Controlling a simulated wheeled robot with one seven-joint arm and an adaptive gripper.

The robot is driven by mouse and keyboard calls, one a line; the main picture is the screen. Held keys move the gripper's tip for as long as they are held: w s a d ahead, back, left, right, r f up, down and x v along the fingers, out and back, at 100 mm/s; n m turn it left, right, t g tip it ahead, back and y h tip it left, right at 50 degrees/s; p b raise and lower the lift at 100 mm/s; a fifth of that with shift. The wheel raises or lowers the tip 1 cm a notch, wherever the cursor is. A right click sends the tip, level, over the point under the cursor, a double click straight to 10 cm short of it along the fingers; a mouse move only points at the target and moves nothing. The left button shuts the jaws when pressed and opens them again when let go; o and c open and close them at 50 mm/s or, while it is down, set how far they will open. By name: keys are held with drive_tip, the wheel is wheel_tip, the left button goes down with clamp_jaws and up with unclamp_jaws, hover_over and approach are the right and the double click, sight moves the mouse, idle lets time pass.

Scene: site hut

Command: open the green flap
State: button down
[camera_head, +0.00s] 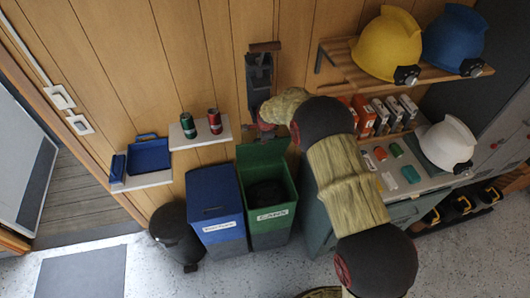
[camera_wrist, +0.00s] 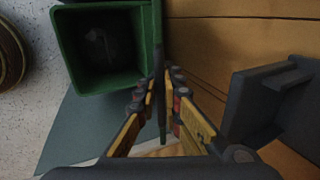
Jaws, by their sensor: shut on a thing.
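The green bin (camera_head: 270,237) stands on the floor against the wood wall, with its dark inside showing. Its green flap (camera_head: 258,152) is raised and stands about upright at the back of the bin. In the wrist view the flap (camera_wrist: 158,40) shows edge-on as a thin strip beside the open mouth of the bin (camera_wrist: 66,50). My gripper (camera_wrist: 161,98) is shut on the flap, with one finger on each side of it. In the head view my arm hides most of the gripper and part of the flap's right side.
A blue bin (camera_head: 216,215) stands close on the left, with a black pedal bin (camera_head: 175,238) beyond it. A small shelf (camera_head: 185,142) with two cans is above. A dark wall bracket (camera_head: 259,80) is close to my gripper. A workbench (camera_head: 432,184) stands right.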

drive_tip(key=shift+w+a+r, duration=0.15)
drive_tip(key=shift+w+r, duration=0.15)
drive_tip(key=shift+w, duration=0.25)
drive_tip(key=shift+w+a+r, duration=0.15)
drive_tip(key=shift+w+r, duration=0.1)
drive_tip(key=shift+w, duration=0.25)
drive_tip(key=c, duration=2)
unclamp_jaws()
drive_tip(key=shift+s, duration=0.1)
drive_tip(key=shift+c, duration=0.2)
drive_tip(key=v, duration=1.2)
drive_tip(key=shift+d, duration=0.1)
